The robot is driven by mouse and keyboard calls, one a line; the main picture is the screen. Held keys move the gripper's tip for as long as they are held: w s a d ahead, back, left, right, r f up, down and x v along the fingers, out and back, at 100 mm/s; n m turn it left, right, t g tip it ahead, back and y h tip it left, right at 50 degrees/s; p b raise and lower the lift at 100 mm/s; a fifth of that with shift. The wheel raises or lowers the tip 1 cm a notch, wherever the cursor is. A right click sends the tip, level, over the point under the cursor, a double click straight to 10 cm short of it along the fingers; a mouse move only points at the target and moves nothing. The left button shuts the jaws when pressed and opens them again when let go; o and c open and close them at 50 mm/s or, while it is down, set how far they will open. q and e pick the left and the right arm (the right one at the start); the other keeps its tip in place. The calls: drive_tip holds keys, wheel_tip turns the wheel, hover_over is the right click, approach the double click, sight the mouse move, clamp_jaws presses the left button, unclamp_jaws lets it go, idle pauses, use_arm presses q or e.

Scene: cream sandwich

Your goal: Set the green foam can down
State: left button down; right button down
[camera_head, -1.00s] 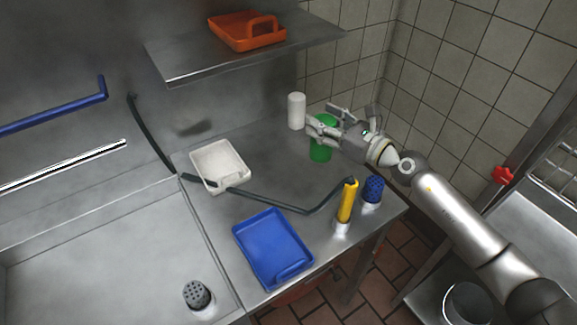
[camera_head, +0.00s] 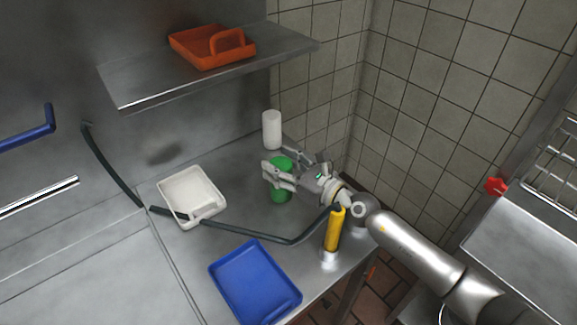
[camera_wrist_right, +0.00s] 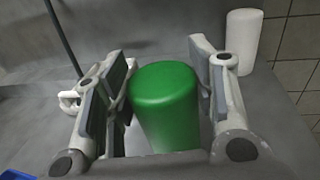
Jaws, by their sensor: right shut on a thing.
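The green foam can (camera_head: 281,192) is upright, or nearly so, over the right part of the steel counter (camera_head: 235,178). My right gripper (camera_head: 280,174) is shut around its upper part. In the right wrist view the green foam can (camera_wrist_right: 166,105) fills the space between the two fingers (camera_wrist_right: 164,92). I cannot tell whether its base touches the counter. My left gripper is not in view.
A white can (camera_head: 272,130) stands behind the green can. A white tray (camera_head: 180,190) and a blue tray (camera_head: 255,283) lie left and in front. A yellow bottle (camera_head: 334,230) stands near the front edge. An orange tray (camera_head: 190,47) sits on the shelf (camera_head: 150,85).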

drive_tip(key=shift+f, duration=0.4)
drive_tip(key=shift+w+d+f, duration=0.2)
drive_tip(key=shift+w+d, duration=0.15)
drive_tip(key=shift+d, duration=0.05)
drive_tip(key=shift+s+a, duration=0.25)
drive_tip(key=c, duration=0.9)
unclamp_jaws()
drive_tip(key=shift+s+a, duration=0.1)
drive_tip(key=shift+o, duration=1.5)
drive_tip(key=shift+d+f, duration=0.1)
drive_tip(key=shift+d, duration=0.1)
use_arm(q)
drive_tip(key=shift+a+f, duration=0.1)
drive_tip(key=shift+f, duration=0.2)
